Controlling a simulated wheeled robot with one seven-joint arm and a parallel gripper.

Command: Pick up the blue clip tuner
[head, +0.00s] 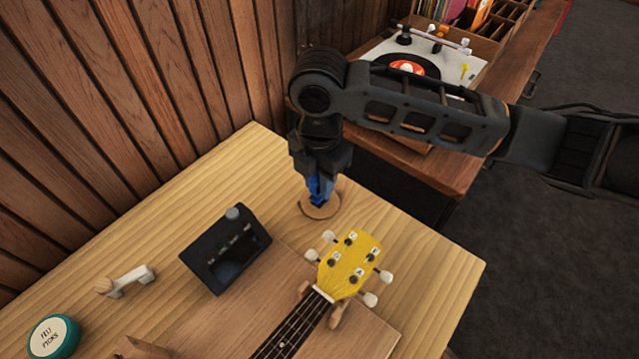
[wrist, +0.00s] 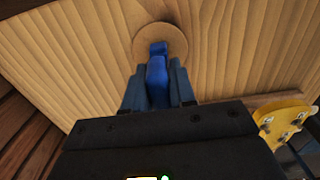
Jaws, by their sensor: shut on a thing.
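The blue clip tuner (head: 318,189) is between the fingers of my gripper (head: 320,180) in the head view, directly over a round wooden disc (head: 321,206) on the table. In the wrist view the blue tuner (wrist: 157,75) stands between the two fingers of my gripper (wrist: 158,85), which are shut on it. Its far end shows against the wooden disc (wrist: 172,32). I cannot tell whether the tuner still touches the disc. The fingers hide part of the tuner.
A ukulele with a yellow headstock (head: 350,263) lies close by on a wooden board (head: 377,335). A black pedal-like box (head: 225,250), a pale capo-like piece (head: 127,281) and a teal round tin (head: 54,338) stand to the left. A turntable (head: 420,62) is behind. The plank wall (head: 110,120) borders the table.

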